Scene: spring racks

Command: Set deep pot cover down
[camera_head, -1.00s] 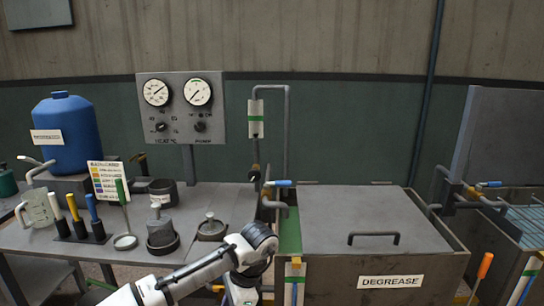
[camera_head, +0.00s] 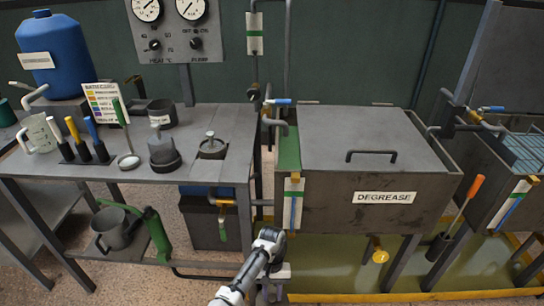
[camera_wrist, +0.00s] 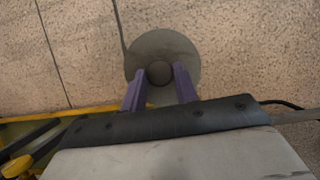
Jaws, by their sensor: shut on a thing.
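The deep pot cover (camera_wrist: 160,52) appears in the wrist view as a round grey disc with a dark knob in its middle. My gripper (camera_wrist: 160,76) is shut on the knob, with one purple finger on each side. Speckled floor shows behind the cover. In the head view my gripper (camera_head: 272,293) is low, in front of the gap between the bench and the degrease tank, at the bottom edge. The cover cannot be made out there. An open dark pot (camera_head: 162,116) stands on the bench; I cannot tell whether it is the deep pot.
The lidded degrease tank (camera_head: 340,195) stands to the right.

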